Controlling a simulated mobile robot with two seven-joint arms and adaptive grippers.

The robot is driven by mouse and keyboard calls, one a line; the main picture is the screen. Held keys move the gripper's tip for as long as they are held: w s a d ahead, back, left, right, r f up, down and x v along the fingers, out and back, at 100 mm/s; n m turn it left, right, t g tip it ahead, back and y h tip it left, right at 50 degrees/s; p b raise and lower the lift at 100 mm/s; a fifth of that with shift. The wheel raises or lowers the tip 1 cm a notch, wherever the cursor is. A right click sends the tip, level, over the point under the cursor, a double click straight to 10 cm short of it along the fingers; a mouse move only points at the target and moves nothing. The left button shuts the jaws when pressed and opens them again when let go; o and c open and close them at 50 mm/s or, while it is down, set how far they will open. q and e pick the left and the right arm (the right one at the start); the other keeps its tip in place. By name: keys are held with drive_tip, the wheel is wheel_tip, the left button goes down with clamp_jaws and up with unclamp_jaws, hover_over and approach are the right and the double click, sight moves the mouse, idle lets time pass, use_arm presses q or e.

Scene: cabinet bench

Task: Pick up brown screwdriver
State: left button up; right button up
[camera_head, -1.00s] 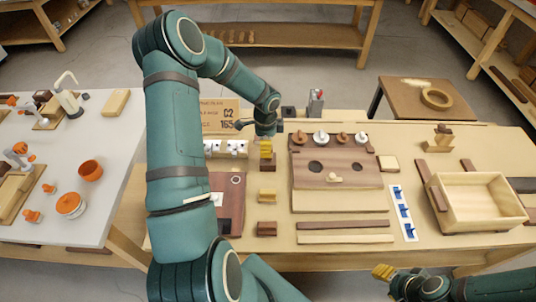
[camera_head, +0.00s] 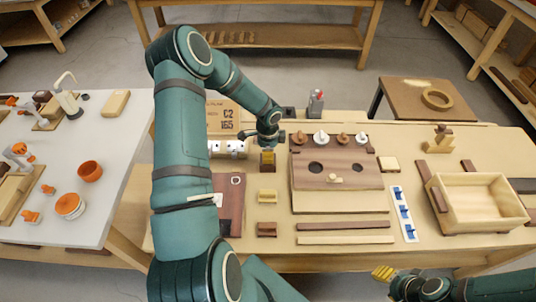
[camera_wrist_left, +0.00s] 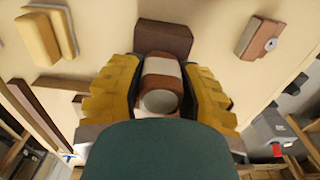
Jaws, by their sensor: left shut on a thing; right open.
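A brown piece with a pale band and a grey round end (camera_wrist_left: 160,101) sits between my left gripper's yellow fingers in the left wrist view. It looks like the brown screwdriver, but I see it nearly end-on. My left gripper (camera_wrist_left: 160,85) is shut on it; the gripper also shows in the head view (camera_head: 268,157), low over the bench left of the brown board. A dark brown block (camera_wrist_left: 163,37) lies just beyond the fingers. My right gripper (camera_head: 384,273) is open at the front edge of the bench, away from the other objects.
A yellow block (camera_head: 267,195) and a brown block (camera_head: 267,229) stand in front. A wooden open box (camera_head: 485,179) is at the right. A blue-and-white strip (camera_head: 404,214) lies between.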

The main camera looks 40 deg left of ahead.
use_arm(q)
wheel_tip(320, 180, up, 10)
drive_tip(key=shift+p, duration=0.4)
